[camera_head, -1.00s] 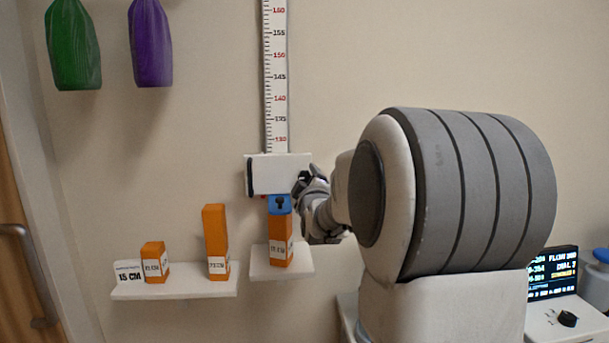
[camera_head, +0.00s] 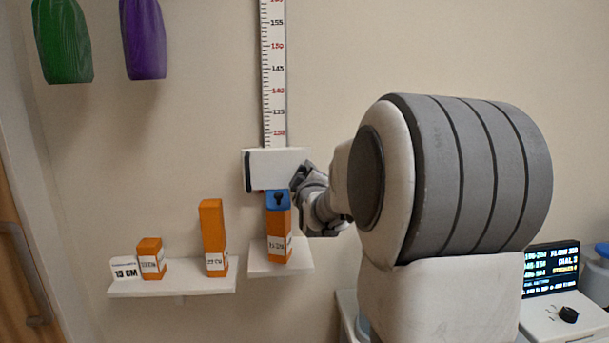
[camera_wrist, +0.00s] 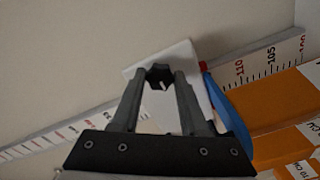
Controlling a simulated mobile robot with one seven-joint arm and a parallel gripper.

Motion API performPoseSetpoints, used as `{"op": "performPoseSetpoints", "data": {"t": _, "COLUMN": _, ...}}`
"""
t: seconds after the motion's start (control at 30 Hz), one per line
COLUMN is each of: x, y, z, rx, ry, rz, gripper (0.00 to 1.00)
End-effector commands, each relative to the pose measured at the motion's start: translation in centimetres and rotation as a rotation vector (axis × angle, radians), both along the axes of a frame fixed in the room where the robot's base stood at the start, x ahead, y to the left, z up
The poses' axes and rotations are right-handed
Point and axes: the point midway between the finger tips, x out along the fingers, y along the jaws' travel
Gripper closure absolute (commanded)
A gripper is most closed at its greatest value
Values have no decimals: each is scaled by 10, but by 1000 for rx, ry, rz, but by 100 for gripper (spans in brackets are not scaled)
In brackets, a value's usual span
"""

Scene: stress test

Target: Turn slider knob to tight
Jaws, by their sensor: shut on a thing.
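The white slider box (camera_head: 272,168) sits on the vertical wall ruler (camera_head: 273,85). My gripper (camera_head: 303,177) is at the box's right side in the head view. In the wrist view, my gripper (camera_wrist: 160,82) is shut on a small black slider knob (camera_wrist: 159,74), with a finger on either side. The knob has a light pointer line on its face. The white slider (camera_wrist: 180,65) shows behind it. The knob is hidden in the head view, and no tight marking can be read.
A blue-topped orange block (camera_head: 279,235) stands on a small shelf (camera_head: 285,268) just under the slider. A lower shelf (camera_head: 190,287) at left holds two orange blocks and a 15 CM card. A screen device (camera_head: 551,270) is at right. Green and purple bags hang upper left.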

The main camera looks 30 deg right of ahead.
Motion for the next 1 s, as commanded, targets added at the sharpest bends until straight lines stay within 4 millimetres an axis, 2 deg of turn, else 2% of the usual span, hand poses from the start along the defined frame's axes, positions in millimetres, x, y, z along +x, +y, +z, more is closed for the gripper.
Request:
{"op": "performPoseSetpoints", "data": {"t": 0.03, "x": 0, "y": 0, "z": 0, "rx": 0, "ry": -1, "rz": -1, "gripper": 85}}
{"op": "performPoseSetpoints", "data": {"t": 0.1, "x": 0, "y": 0, "z": 0, "rx": 0, "ry": -1, "rz": -1, "gripper": 98}}
{"op": "performPoseSetpoints", "data": {"t": 0.13, "x": 0, "y": 0, "z": 0, "rx": 0, "ry": -1, "rz": -1, "gripper": 100}}
{"op": "performPoseSetpoints", "data": {"t": 0.57, "x": 0, "y": 1, "z": -1, "rx": 63, "ry": -35, "rz": 1, "gripper": 100}}
{"op": "performPoseSetpoints", "data": {"t": 1.0, "x": 1, "y": 1, "z": -3, "rx": 385, "ry": -191, "rz": 2, "gripper": 100}}
